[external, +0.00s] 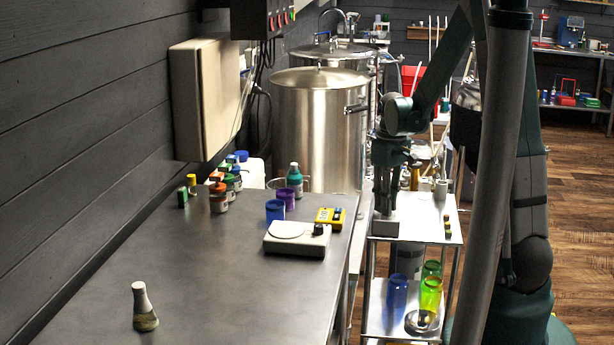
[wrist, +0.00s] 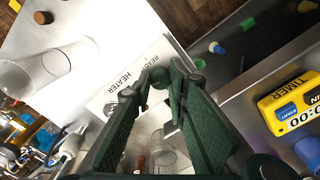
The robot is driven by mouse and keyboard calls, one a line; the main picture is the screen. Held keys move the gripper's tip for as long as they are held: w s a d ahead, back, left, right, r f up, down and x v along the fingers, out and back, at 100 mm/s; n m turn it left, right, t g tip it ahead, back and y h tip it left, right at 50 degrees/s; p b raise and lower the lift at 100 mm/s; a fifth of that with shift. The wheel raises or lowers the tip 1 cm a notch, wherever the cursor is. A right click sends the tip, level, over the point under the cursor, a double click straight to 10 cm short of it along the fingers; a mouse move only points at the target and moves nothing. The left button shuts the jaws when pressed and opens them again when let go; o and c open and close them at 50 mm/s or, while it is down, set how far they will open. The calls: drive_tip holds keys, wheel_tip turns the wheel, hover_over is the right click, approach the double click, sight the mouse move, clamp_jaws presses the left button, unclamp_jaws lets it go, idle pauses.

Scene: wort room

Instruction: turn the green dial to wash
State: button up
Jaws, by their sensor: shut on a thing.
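My gripper (wrist: 160,82) points down onto a white panel lettered HEATER and READY (wrist: 128,77). Its fingertips are shut on a small dark green knob (wrist: 159,77), which looks like the green dial. The fingers hide most of it and I cannot read its pointer or any "wash" mark.
The yellow timer (external: 330,217) and a white device with a black knob (external: 297,239) are on the steel bench (external: 220,290). Glassware (wrist: 55,68) and a brown cap (wrist: 43,17) stand on the cart top. A large steel kettle (external: 318,130) is behind.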

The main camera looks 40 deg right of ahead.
drive_tip(key=m, duration=0.4)
drive_tip(key=shift+m+b, duration=0.3)
drive_tip(key=m, duration=0.3)
drive_tip(key=shift+m, duration=0.3)
drive_tip(key=m, duration=0.4)
drive_tip(key=shift+m+b, duration=0.3)
drive_tip(key=m, duration=0.3)
drive_tip(key=shift+m, duration=0.3)
drive_tip(key=m, duration=1.1)
drive_tip(key=shift+m+b, duration=0.3)
drive_tip(key=shift+m, duration=1.9)
